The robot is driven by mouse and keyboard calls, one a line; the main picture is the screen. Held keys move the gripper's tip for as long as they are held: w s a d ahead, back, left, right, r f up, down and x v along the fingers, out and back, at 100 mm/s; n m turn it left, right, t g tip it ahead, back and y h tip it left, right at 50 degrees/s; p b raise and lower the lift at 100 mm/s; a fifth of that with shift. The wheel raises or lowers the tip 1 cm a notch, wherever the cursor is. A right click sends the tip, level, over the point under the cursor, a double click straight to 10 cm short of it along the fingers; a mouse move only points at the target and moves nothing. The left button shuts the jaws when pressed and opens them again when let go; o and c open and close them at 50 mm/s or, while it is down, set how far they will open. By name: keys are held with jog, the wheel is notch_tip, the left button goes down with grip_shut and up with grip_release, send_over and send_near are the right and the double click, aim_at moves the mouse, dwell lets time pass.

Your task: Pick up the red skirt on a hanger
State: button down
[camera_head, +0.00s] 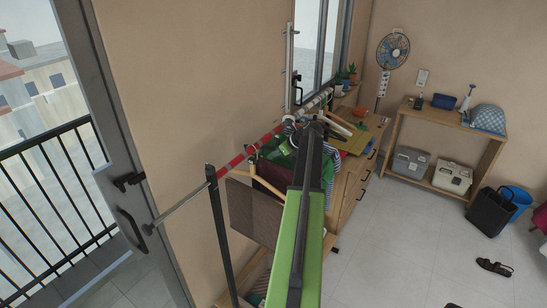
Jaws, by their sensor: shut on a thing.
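My arm, green with a black top, reaches up the middle of the view to the hanging rail (238,158). Its far end is among the hangers and clothes, and my gripper's fingers are hidden there. A dark red garment (272,178), which may be the skirt, hangs left of my arm. A wooden hanger (257,180) shows beside it. I cannot tell whether that hanger bears the dark red garment. A green garment (277,152) hangs just behind it, and a brown cloth or panel (248,211) is in front.
A wooden drawer unit (350,183) stands right of the rail. A wooden shelf (446,112) with boxes is against the back wall. A black bin (489,212), a blue bin (516,201) and sandals (494,267) are at the right. The floor at the lower right is mostly clear.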

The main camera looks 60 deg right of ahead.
jog(key=shift+r+p, duration=0.35)
jog(key=shift+r, duration=0.3)
jog(key=shift+s+f, duration=0.15)
jog(key=shift+s, duration=0.5)
jog(key=s, duration=1.6)
jog(key=shift+s+a, duration=0.1)
jog(key=shift+s, duration=0.3)
notch_tip(320, 180, down, 12)
jog(key=b, duration=1.2)
